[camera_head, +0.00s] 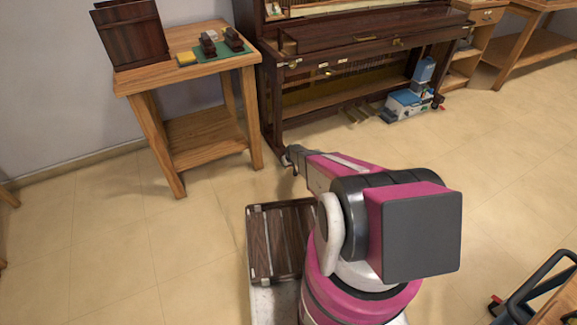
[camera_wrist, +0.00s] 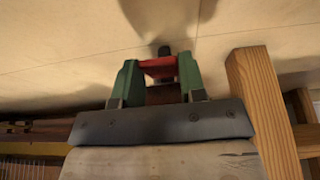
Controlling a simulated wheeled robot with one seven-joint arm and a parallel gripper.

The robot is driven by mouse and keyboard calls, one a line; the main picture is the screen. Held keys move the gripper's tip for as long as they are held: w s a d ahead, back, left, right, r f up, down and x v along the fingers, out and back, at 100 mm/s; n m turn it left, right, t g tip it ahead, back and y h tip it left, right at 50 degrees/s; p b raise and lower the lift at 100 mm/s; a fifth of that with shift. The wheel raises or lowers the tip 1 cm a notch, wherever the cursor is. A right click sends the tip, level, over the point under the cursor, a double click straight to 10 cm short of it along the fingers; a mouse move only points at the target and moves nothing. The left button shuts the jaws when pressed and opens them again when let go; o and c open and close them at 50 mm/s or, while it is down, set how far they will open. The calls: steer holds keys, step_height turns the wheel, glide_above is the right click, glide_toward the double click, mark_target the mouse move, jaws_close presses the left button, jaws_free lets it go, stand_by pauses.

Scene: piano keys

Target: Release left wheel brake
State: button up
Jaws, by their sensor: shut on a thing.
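The dark brown upright piano (camera_head: 350,62) stands against the wall in the head view, its front left leg at floor level near my gripper (camera_head: 289,158). In the wrist view my gripper (camera_wrist: 160,78) has green fingers, which are closed on the sides of a small red brake lever (camera_wrist: 160,67). A small dark part, perhaps the wheel (camera_wrist: 164,50), shows just beyond the lever. In the head view my gripper hides the lever and most of the left wheel, so its angle cannot be told there.
A wooden side table (camera_head: 205,65) stands left of the piano, one leg (camera_wrist: 262,110) close beside my gripper in the wrist view. A blue and white device (camera_head: 410,100) stands at the piano's right end. The floor (camera_head: 120,230) at left is clear.

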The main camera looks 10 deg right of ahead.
steer(key=shift+w+a+r+g+h, duration=0.1)
steer(key=shift+w+r+g+h, duration=0.15)
steer(key=shift+g, duration=0.35)
steer(key=shift+w+r+g+h, duration=0.15)
steer(key=shift+r+g, duration=0.1)
steer(key=shift+g, duration=0.35)
steer(key=o, duration=0.9)
steer(key=shift+o, duration=0.2)
steer(key=shift+s+r, duration=0.1)
steer(key=shift+r, duration=0.05)
step_height(320, 180, up, 10)
steer(key=s, duration=0.1)
steer(key=shift+s+d+r, duration=0.2)
